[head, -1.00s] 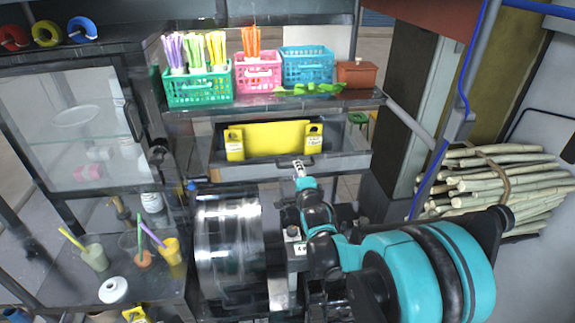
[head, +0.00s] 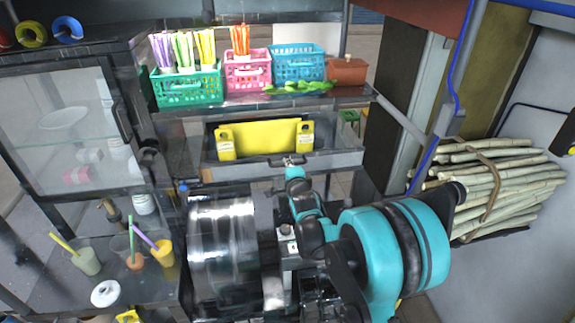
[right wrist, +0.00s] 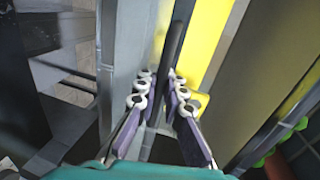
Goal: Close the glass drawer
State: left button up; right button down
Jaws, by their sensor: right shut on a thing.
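The glass drawer (head: 340,161) is pulled out below the shelf at the middle of the head view, with a yellow panel-like item (head: 262,136) showing inside it. Its dark handle (head: 272,162) is on the front. My right gripper (head: 293,160) reaches up to this handle from below. In the right wrist view, the fingers of my right gripper (right wrist: 160,82) are closed around the dark handle bar (right wrist: 174,45), beside the drawer's grey front (right wrist: 122,60). Yellow shows just behind it. My left gripper is not in view.
A shelf above the drawer holds a green basket (head: 187,88), a pink basket (head: 247,72), a blue basket (head: 298,66) and a brown box (head: 346,71). A metal drum (head: 222,245) stands below the drawer. Sugarcane stalks (head: 500,180) are stacked at right. Several cups stand lower left.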

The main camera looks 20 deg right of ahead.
aim_at(285, 157)
jog(key=shift+w, duration=0.1)
jog(key=x, duration=0.3)
jog(key=shift+w+d+r+b, duration=0.1)
jog(key=shift+w+r+b, duration=0.1)
jog(key=shift+w+b, duration=0.15)
jog(key=shift+r, duration=0.2)
jog(key=shift+w, duration=0.1)
jog(key=c, duration=1.6)
grip_release()
jog(key=shift+w+f, duration=0.1)
jog(key=shift+w, duration=0.05)
jog(key=v, duration=1.2)
